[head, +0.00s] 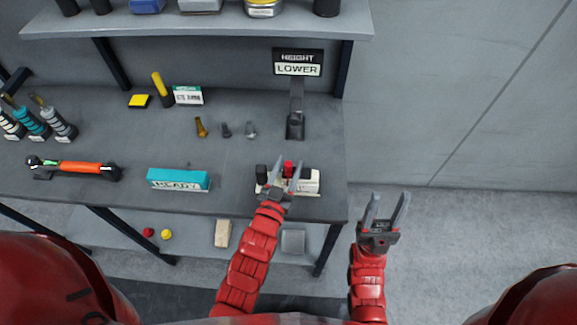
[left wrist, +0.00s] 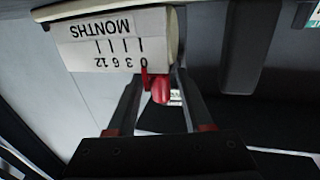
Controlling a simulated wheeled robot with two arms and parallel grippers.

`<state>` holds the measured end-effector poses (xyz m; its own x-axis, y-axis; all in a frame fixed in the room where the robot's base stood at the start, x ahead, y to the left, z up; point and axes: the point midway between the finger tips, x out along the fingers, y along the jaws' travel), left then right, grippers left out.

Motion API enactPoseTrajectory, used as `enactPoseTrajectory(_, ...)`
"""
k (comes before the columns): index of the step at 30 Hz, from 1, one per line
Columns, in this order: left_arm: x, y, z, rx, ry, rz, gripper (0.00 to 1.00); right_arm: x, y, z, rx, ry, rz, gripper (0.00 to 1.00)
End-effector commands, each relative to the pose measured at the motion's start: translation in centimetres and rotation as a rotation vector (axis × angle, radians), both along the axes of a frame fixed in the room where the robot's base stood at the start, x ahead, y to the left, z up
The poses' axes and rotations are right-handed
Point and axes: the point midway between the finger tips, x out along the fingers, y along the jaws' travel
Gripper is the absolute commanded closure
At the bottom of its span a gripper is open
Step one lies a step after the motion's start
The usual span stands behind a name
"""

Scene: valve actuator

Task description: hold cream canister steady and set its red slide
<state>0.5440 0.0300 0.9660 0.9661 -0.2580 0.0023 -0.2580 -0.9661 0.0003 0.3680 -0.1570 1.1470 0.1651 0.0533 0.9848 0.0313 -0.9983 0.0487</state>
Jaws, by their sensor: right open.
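The cream canister (head: 307,183) lies on its side near the bench's front right edge. In the left wrist view the canister (left wrist: 105,42) fills the upper left, with an upside-down scale "0 3 6 12 MONTHS". Its red slide (left wrist: 160,88) sits near the 0 end of that scale; the red also shows in the head view (head: 288,167). My left gripper (head: 286,164) is open at the canister. Its fingers (left wrist: 160,95) stand either side of the slide, with gaps visible. My right gripper (head: 387,205) is open and empty, off the bench's right end.
A sign reading "HEIGHT LOWER" (head: 298,63) stands behind the canister. A teal "READY" block (head: 178,179) and an orange-handled tool (head: 80,167) lie to the left. Small plugs (head: 226,130) stand farther back. The bench between the teal block and canister is clear.

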Motion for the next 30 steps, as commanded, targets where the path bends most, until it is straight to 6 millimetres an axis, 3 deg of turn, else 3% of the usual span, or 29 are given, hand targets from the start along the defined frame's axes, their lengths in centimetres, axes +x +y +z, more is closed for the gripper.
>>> enactPoseTrajectory(10,-0.1,0.0,-0.1,0.0,0.001,0.0,0.39,0.0,0.0,0.0,0.0,0.0,0.0,0.5)
enactPoseTrajectory(14,-1.1,0.3,-0.2,0.001,0.003,0.0,0.39,0.0,0.0,0.0,0.0,0.0,0.0,0.5)
enactPoseTrajectory(30,-10.5,2.7,-0.3,0.001,0.006,-0.002,0.39,0.0,0.0,0.0,0.0,0.0,0.0,0.5)
